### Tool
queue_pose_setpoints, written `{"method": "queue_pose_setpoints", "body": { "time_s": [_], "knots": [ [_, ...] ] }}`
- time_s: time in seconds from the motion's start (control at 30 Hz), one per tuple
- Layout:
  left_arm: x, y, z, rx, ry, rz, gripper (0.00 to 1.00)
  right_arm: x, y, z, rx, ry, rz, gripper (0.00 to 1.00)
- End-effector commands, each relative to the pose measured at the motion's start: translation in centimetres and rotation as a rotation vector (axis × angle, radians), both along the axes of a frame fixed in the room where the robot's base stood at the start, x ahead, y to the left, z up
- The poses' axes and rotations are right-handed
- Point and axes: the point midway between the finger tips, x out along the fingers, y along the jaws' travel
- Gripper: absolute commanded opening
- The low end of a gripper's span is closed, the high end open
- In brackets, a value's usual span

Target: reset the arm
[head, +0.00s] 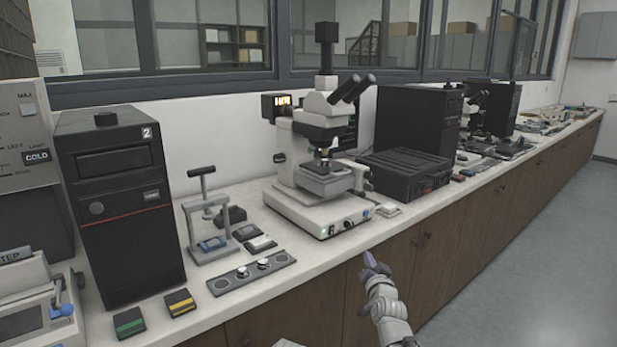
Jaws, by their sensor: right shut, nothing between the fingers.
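My right gripper (374,264) is low in the head view, in front of the counter's front edge and below the microscope's base. Its fingers are shut with nothing between them. My right arm comes up from the bottom edge of the picture. My left gripper is not in view. The small hand press (207,215), with a T-shaped handle, stands on the counter left of the microscope (318,165), apart from my gripper. A small blue-topped piece (213,243) sits at the press's foot.
The counter (290,278) runs from lower left to far right. A black computer tower (120,205) stands left. The floor (540,250) is clear at right.

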Motion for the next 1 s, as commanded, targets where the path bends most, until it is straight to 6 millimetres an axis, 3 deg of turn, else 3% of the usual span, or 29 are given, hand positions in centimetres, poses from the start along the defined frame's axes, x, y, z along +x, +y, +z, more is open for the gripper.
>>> {"method": "queue_pose_setpoints", "body": {
  "time_s": [0.03,0.17,0.33,0.47,0.53,0.7,0.8,0.9,1.0],
  "knots": [
    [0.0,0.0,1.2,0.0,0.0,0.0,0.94,-0.5,1.1,0.4,-0.015,0.038,0.025,0.0],
    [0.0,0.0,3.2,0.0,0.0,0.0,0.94,-1.9,3.9,-0.3,-0.071,0.159,0.101,0.0],
    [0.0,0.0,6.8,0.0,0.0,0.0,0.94,-5.5,8.2,-1.5,-0.176,0.375,0.227,0.0],
    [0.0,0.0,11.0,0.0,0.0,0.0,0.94,-11.0,11.5,-2.2,-0.309,0.623,0.357,0.0],
    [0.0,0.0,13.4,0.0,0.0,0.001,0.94,-15.0,12.6,-2.4,-0.392,0.774,0.426,0.0],
    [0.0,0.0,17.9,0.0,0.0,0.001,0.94,-24.3,12.9,-1.7,-0.574,1.111,0.547,0.0],
    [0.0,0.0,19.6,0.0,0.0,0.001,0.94,-28.5,12.3,-0.7,-0.655,1.263,0.588,0.0],
    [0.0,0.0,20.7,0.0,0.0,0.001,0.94,-31.5,11.6,0.2,-0.708,1.373,0.61,0.0],
    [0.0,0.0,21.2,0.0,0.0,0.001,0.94,-33.1,11.2,0.7,-0.738,1.436,0.62,0.0]
  ]
}}
